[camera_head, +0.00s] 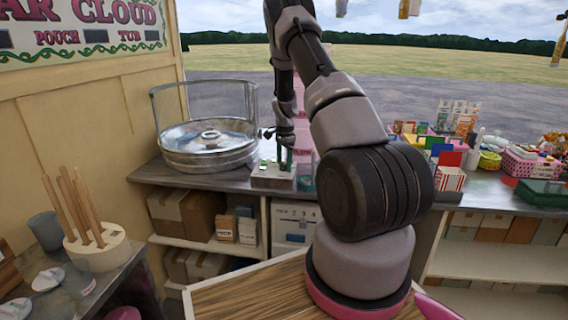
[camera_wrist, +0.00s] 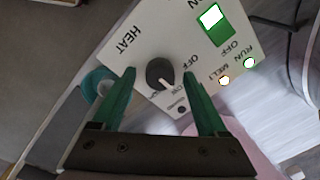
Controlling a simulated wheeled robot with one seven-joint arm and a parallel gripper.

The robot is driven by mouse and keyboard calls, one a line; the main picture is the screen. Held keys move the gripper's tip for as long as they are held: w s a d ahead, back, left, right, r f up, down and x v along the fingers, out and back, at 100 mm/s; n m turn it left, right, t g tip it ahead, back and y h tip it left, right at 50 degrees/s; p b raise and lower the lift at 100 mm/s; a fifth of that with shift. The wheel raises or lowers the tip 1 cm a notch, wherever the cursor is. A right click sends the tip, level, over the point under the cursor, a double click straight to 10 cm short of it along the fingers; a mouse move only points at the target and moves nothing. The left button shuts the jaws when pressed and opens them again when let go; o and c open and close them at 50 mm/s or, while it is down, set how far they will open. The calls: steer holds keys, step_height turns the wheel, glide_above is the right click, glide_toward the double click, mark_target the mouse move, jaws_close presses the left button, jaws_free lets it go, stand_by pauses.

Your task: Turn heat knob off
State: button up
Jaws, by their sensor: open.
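The heat knob (camera_wrist: 160,74) is a dark round knob with a white pointer line. It sits on a white control panel (camera_wrist: 113,48) marked HEAT, with OFF printed near the knob. The pointer is directed toward the lower right in the wrist view, and I cannot tell its exact setting. My gripper (camera_wrist: 161,76) is open, its two green fingers on either side of the knob. I cannot tell whether they touch it. In the head view my gripper (camera_head: 285,158) is over the control box (camera_head: 272,179), and the knob is too small to make out.
A green-and-white switch (camera_wrist: 215,22) and RUN and MELT lamps (camera_wrist: 237,71) are on the same panel. The round metal floss machine (camera_head: 208,145) stands left of the box on the counter. Boxes fill the shelves below, and sweets crowd the counter at right.

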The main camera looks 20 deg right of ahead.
jaws_close()
steer(key=shift+n, duration=0.4)
steer(key=n, duration=0.5)
steer(key=shift+d+n, duration=0.1)
steer(key=shift+n, duration=0.2)
steer(key=n, duration=0.5)
steer(key=shift+w+y, duration=0.1)
steer(key=shift+y, duration=0.2)
steer(key=shift+n, duration=0.4)
jaws_free()
